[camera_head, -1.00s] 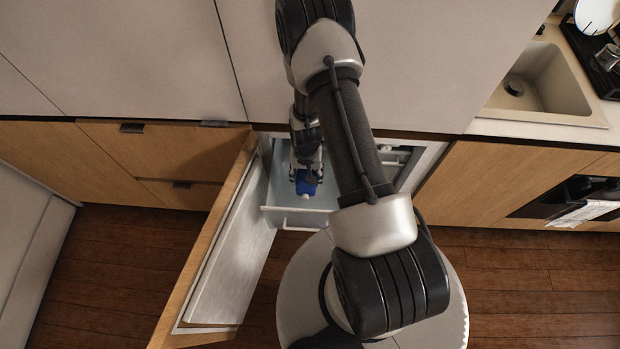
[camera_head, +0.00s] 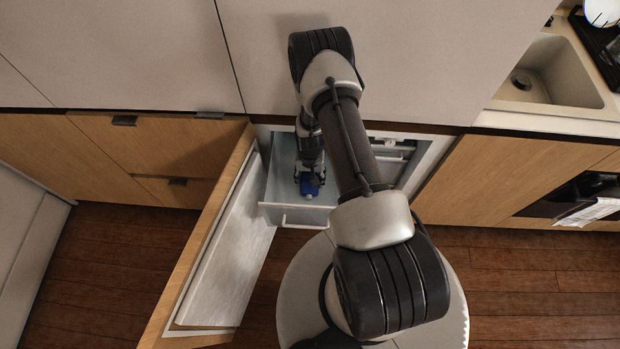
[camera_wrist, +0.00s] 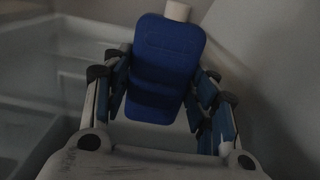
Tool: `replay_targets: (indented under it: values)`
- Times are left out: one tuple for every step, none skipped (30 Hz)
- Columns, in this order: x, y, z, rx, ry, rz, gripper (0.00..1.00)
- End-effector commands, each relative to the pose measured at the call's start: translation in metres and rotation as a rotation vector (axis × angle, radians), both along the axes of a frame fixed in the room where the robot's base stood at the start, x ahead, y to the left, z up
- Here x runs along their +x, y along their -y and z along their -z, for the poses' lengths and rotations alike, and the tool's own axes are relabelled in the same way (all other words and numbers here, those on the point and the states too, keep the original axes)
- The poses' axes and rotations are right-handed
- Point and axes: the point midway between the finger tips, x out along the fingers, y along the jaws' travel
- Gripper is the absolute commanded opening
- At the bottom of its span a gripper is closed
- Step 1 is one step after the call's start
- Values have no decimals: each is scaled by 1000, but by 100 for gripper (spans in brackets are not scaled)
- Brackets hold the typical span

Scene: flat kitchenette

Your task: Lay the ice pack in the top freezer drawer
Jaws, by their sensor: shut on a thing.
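The blue ice pack (camera_head: 309,184) with a white cap shows low in the open top freezer drawer (camera_head: 272,212). In the wrist view the ice pack (camera_wrist: 165,60) stands between the two fingers of my gripper (camera_wrist: 158,92), cap end away from the palm. My gripper (camera_head: 310,172) is shut on it and points down into the drawer. The drawer's pale walls also show in the wrist view (camera_wrist: 60,75). Whether the pack touches the drawer floor cannot be told.
The freezer door (camera_head: 225,255) stands wide open to the left of the drawer. Wooden cabinet fronts (camera_head: 150,150) are on the left. A sink (camera_head: 555,70) and a dark oven front (camera_head: 570,200) are on the right.

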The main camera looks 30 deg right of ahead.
Motion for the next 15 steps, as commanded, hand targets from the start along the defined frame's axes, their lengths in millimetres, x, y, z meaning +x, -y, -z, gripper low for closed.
replay_targets:
  values:
    - [3, 1, -1, -2, 6, 0, 15]
    - [3, 1, -2, -2, 6, 0, 15]
    - [3, 1, -2, -2, 6, 0, 15]
    - [3, 1, -2, -2, 6, 0, 15]
    - [3, 1, -2, -2, 6, 0, 15]
    - [3, 1, -2, -2, 6, 0, 15]
    - [3, 1, -1, -2, 6, 0, 15]
    - [3, 1, 0, -2, 6, 0, 15]
    - [3, 1, 1, -2, 6, 0, 15]
    - [3, 1, 2, -2, 6, 0, 15]
    - [2, 1, 3, -2, 5, 0, 54]
    - [2, 1, 2, -2, 5, 0, 56]
    - [2, 1, 2, -2, 5, 0, 58]
    - [2, 1, 2, -2, 5, 0, 60]
    - [2, 1, 2, -2, 5, 1, 63]
